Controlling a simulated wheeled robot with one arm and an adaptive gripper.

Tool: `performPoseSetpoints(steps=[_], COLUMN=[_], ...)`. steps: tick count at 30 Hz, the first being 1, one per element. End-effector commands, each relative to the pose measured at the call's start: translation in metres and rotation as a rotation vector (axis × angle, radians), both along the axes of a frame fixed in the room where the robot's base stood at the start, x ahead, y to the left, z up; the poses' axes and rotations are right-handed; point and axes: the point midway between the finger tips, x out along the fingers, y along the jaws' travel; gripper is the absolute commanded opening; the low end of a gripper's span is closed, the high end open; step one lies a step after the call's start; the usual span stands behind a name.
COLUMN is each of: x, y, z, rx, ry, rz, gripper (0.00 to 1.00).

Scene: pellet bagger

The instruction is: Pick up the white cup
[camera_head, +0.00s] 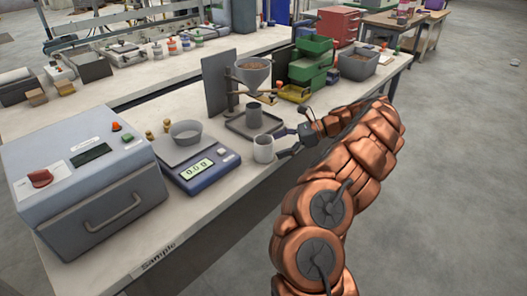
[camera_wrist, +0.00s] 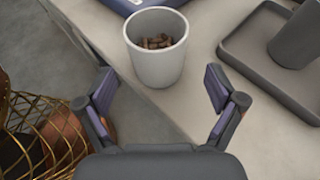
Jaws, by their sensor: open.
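The white cup (camera_head: 263,148) stands upright on the bench, just right of the blue scale. In the wrist view the white cup (camera_wrist: 157,58) holds some brown pellets and stands close to the bench edge. My gripper (camera_head: 287,146) is just right of the cup in the head view. In the wrist view my gripper (camera_wrist: 160,90) has its two fingers spread wide, with the cup beyond the fingertips and nothing between the pads.
A blue scale (camera_head: 200,173) with a grey bowl (camera_head: 186,133) stands left of the cup. A grey tray (camera_wrist: 250,75) with a dark grey cup (camera_wrist: 297,38) is to the right in the wrist view. A funnel stand (camera_head: 252,72) rises behind. A grey sealer box (camera_head: 90,180) fills the left.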

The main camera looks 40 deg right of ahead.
Motion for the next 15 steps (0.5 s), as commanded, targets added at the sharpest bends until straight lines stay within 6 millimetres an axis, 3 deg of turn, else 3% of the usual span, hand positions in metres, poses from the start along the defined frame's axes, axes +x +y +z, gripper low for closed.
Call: performPoseSetpoints(steps=[15], x=[0.020], y=[0.041], z=[-0.017], rx=[0.004], ry=[0.003], rz=[0.005], gripper=[0.94])
